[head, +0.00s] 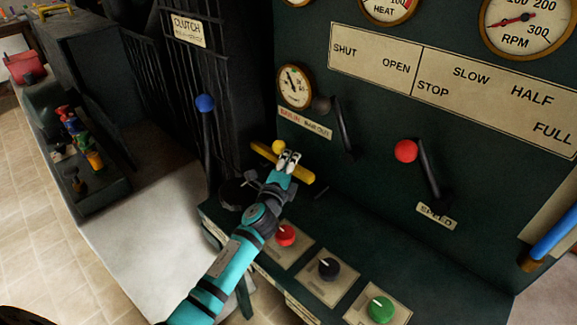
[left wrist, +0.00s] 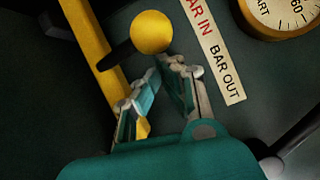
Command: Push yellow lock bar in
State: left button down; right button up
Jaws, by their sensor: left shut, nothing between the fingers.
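The yellow lock bar (head: 303,177) sticks out across the front of the dark green panel, below a small gauge. Its round yellow knob (head: 278,146) stands on a dark stem. In the left wrist view the bar (left wrist: 92,48) runs along the left and the knob (left wrist: 151,32) is just beyond my fingertips. My left gripper (head: 289,158) is shut and empty, over the bar and beside the knob. I cannot tell whether it touches either. The gripper's fingers (left wrist: 167,72) hide part of the bar in the wrist view. My right gripper is out of view.
A plate reading "BAR IN" and "BAR OUT" (head: 304,122) is above the bar. A blue-knobbed lever (head: 204,104) stands left, a red-knobbed lever (head: 407,151) right. Red (head: 286,235), black (head: 328,268) and green (head: 381,309) knobs sit on the ledge below.

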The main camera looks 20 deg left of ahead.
pick_arm(q)
jog(key=s, duration=1.2)
jog(key=shift+d+f, duration=0.25)
jog(key=shift+f, duration=0.05)
